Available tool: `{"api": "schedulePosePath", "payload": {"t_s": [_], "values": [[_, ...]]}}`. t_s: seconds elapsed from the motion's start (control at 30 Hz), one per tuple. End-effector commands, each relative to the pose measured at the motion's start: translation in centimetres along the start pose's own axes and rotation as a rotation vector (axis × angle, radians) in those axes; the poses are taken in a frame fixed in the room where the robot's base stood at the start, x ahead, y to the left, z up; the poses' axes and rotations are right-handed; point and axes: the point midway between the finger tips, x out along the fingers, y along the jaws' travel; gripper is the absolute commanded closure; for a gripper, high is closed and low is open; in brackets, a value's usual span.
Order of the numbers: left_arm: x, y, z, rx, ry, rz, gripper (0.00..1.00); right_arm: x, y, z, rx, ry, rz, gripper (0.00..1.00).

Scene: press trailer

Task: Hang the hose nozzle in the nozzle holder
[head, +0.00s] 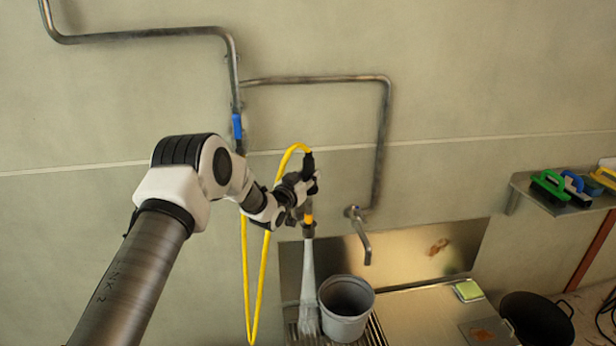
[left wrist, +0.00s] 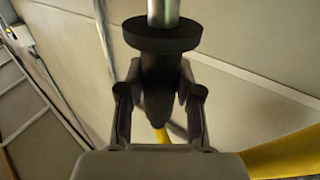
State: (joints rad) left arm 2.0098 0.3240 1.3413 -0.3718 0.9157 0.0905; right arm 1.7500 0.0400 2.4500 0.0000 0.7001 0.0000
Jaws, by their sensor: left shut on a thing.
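The hose nozzle (head: 309,218) hangs upright from my left gripper (head: 305,188), in front of the wall. Its black top end, joined to the yellow hose (head: 264,265), shows above the gripper. A pale white stream runs down from the nozzle toward the grate beside the grey bucket. In the left wrist view my left gripper (left wrist: 160,95) is shut around the black body of the nozzle (left wrist: 160,65), below a wide black collar and a metal tube. I cannot make out the nozzle holder in either view. My right gripper is not in view.
A grey bucket (head: 347,318) stands on a grate in the sink area. A bent spout (head: 364,240) and pipes (head: 384,130) run on the wall. A blue valve handle (head: 237,127) is behind my arm. A shelf (head: 560,197) with brushes is at the right.

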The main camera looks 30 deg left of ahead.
Motion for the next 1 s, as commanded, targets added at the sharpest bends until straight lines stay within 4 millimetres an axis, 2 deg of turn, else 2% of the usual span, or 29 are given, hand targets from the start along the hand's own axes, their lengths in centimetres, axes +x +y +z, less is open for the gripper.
{"api": "schedulePosePath", "payload": {"t_s": [1.0], "values": [[0.0,0.0,5.0,0.0,0.003,0.0,1.0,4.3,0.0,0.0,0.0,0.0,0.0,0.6]]}}
